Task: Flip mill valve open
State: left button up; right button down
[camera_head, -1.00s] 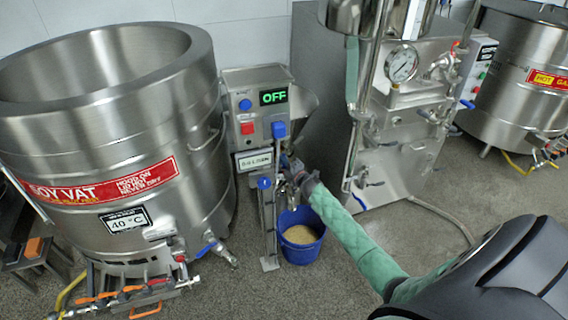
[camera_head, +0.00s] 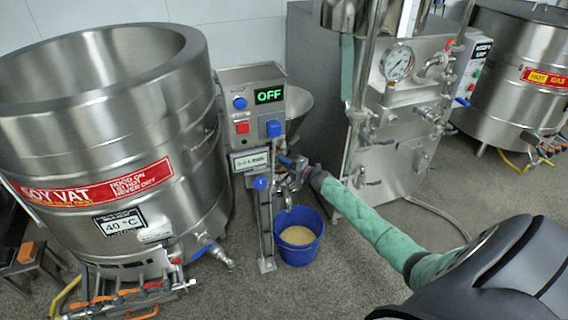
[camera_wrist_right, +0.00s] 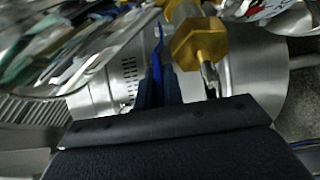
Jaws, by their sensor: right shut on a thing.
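The mill (camera_head: 250,110) is a steel cabinet with a green "OFF" display, just right of the big vat. Its valve's blue handle (camera_head: 284,160) shows at the lower right of the cabinet, partly hidden by my right gripper (camera_head: 297,172). In the right wrist view the blue handle (camera_wrist_right: 158,45) is seen edge-on between the dark fingers of my right gripper (camera_wrist_right: 161,88), which is shut on it. A brass hexagonal fitting (camera_wrist_right: 200,45) is just right of the fingers. My left gripper is out of view.
A blue bucket (camera_head: 318,248) with beige contents stands on the floor below the valve. A thin steel post (camera_head: 266,230) with a blue top stands beside it. The soy vat (camera_head: 190,110) is at left, a steel machine with a gauge (camera_head: 397,64) at right.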

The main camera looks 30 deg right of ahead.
jog(key=c, duration=1.5)
grip_release()
jog(key=shift+a, duration=0.1)
